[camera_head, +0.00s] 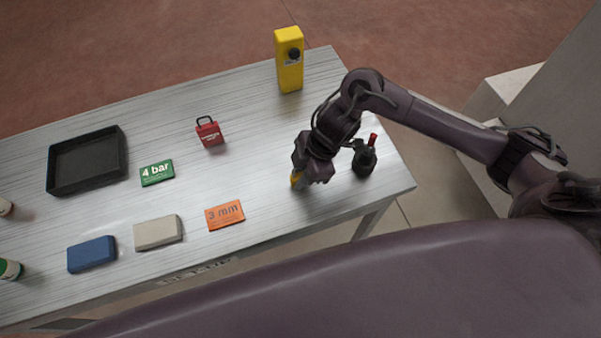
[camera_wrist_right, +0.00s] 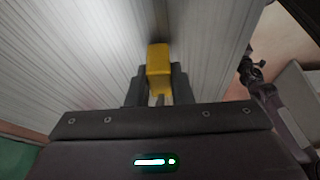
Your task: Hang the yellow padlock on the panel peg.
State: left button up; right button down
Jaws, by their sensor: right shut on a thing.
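My right gripper (camera_head: 297,180) is low over the right part of the table, shut on the yellow padlock (camera_wrist_right: 158,62). In the right wrist view the padlock's yellow body sits between the two dark fingers (camera_wrist_right: 160,88). In the head view only a small yellow bit of the padlock (camera_head: 296,179) shows below the gripper. I cannot tell whether it touches the table. A yellow post-like box (camera_head: 289,62) with a black knob stands at the table's back edge; I cannot tell whether that knob is the panel peg. My left gripper is not in view.
A dark bottle with a red tip (camera_head: 365,157) stands close right of my right gripper. A red padlock (camera_head: 209,133), a green "4 bar" plate (camera_head: 157,172), an orange "3 mm" plate (camera_head: 225,215), grey (camera_head: 158,233) and blue blocks (camera_head: 92,254) and a black tray (camera_head: 87,187) lie left.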

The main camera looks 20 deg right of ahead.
jog(key=shift+f, duration=0.25)
jog(key=shift+f, duration=0.2)
jog(key=c, duration=1.3)
grip_release()
jog(key=shift+f+b, duration=0.1)
jog(key=shift+b, duration=0.4)
jog(key=b+v, duration=0.1)
jog(key=v, duration=0.7)
jog(key=shift+s, duration=0.1)
